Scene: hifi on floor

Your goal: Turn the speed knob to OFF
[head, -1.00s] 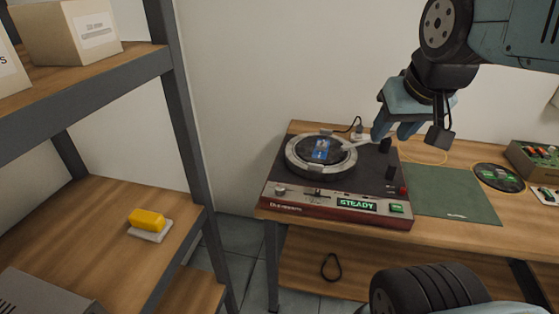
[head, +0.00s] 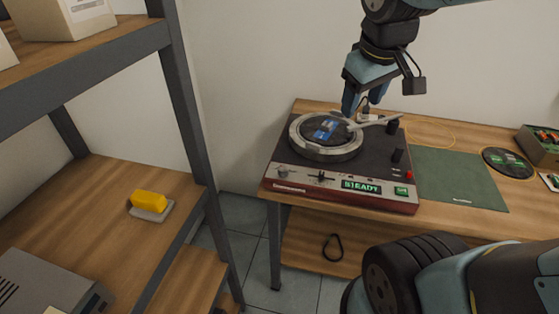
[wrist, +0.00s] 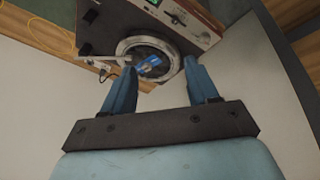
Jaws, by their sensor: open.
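The turntable (head: 290,187) stands on a wooden bench, with a red-brown front and a lit "STEADY" display (head: 361,186). A small silver knob (head: 283,171) sits at its front left corner and looks like the speed knob; its pointer and marks are too small to read. It also seems to show in the wrist view (wrist: 205,38). My gripper (head: 354,108) is open and empty, above the back right of the platter (head: 318,153), behind and to the right of the knob. In the wrist view my gripper (wrist: 160,67) has its fingers spread on either side of the platter.
The pale tonearm (head: 375,122) lies close to my fingers, with black posts (head: 398,155) on the right of the deck. A green mat (head: 455,180) lies to the right. A shelf unit (head: 180,110) with a yellow sponge (head: 149,201) stands at the left.

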